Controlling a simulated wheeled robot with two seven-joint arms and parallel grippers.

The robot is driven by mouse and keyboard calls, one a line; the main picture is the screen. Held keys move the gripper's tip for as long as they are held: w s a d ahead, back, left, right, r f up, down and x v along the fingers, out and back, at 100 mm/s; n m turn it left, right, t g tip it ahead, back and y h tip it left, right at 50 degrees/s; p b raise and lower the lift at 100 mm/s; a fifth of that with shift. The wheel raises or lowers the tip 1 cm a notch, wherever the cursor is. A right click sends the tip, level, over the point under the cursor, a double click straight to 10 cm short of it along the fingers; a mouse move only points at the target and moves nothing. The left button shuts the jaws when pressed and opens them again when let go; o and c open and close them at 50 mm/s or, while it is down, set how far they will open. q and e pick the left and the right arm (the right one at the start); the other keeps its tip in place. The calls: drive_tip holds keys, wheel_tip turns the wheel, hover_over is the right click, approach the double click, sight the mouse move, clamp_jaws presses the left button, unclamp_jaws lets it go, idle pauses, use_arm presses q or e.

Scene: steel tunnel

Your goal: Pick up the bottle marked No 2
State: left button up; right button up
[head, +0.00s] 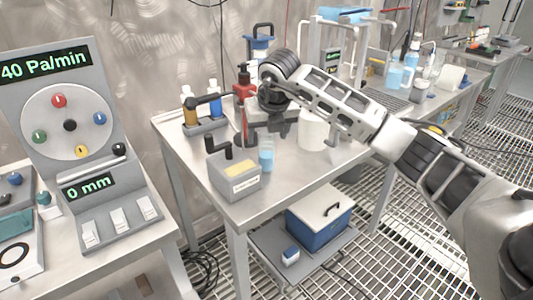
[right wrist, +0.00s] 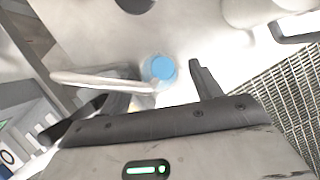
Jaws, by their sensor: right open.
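No "No 2" mark is legible on any bottle. A yellow bottle (head: 188,103) and a blue bottle (head: 214,97) stand upright in a small grey rack on the steel table. My right gripper (head: 277,132) is open and empty above the table, pointing down. A clear vessel with blue contents (head: 266,158) stands just in front of it. In the right wrist view, a round blue thing (right wrist: 160,69) shows ahead between the open fingers (right wrist: 155,88); I cannot tell its contact. My left gripper is out of view.
A grey box with a crank (head: 236,178) stands at the front of the steel table (head: 300,178). A white cylinder (head: 314,130) is right of the gripper. A blue cooler (head: 320,218) sits on the lower shelf. A control panel (head: 70,120) stands at left.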

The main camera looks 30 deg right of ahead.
drive_tip(key=shift+f, duration=0.1)
clamp_jaws()
